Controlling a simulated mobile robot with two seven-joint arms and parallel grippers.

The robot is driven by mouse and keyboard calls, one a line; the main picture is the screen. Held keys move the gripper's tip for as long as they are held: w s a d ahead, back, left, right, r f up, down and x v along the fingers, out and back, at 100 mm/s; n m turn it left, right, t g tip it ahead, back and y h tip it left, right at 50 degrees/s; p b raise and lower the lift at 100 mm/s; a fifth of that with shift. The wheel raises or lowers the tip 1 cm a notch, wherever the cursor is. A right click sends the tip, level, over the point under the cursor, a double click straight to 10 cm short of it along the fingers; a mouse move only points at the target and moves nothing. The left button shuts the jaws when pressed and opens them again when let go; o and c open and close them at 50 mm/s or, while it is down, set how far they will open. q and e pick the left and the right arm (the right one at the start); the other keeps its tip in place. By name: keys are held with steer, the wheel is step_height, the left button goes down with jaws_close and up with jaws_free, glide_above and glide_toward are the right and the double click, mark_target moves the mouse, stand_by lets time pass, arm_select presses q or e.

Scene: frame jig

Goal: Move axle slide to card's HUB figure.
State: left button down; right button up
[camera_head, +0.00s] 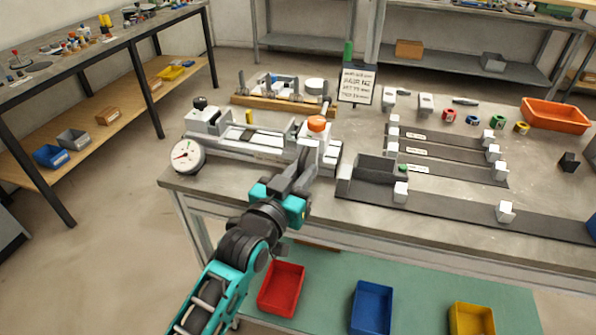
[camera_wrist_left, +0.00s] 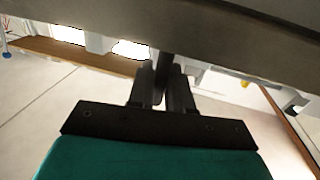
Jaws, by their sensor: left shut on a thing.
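The jig (camera_head: 250,145) stands at the left of the bench, with a round dial (camera_head: 187,156) at its left end. The axle slide (camera_head: 316,140), a pale block with an orange knob on top, sits toward the jig's right end. My left gripper (camera_head: 303,167) reaches the front of this slide and is shut on a dark handle (camera_wrist_left: 161,82), seen between the fingers in the left wrist view. The handle's join to the slide is hidden. The card (camera_head: 357,86) stands upright behind the jig; its figures are too small to read. My right gripper is not in view.
Several dark rails with white blocks (camera_head: 440,155) lie right of the jig. A dark stepped block (camera_head: 375,170) sits on the front rail. An orange bin (camera_head: 555,114) is at the back right. Red (camera_head: 282,288), blue (camera_head: 371,307) and yellow (camera_head: 471,318) bins are below.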

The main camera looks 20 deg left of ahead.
arm_select(q)
steer(key=c, duration=1.2)
jaws_free()
steer(key=shift+d, duration=0.4)
steer(key=shift+a, duration=0.15)
steer(key=shift+s, duration=0.25)
steer(key=v, duration=1.2)
steer(key=shift+s, duration=0.25)
steer(key=s+a+f+g+y, duration=0.1)
steer(key=s+f+g, duration=0.2)
steer(key=f, duration=0.7)
steer(key=s+a+f+g, duration=0.2)
steer(key=s+f+g, duration=0.1)
steer(key=f, duration=0.7)
steer(key=shift+s+g+y+p, duration=0.3)
steer(key=shift+s+g+y, duration=0.1)
steer(key=shift+s, duration=0.35)
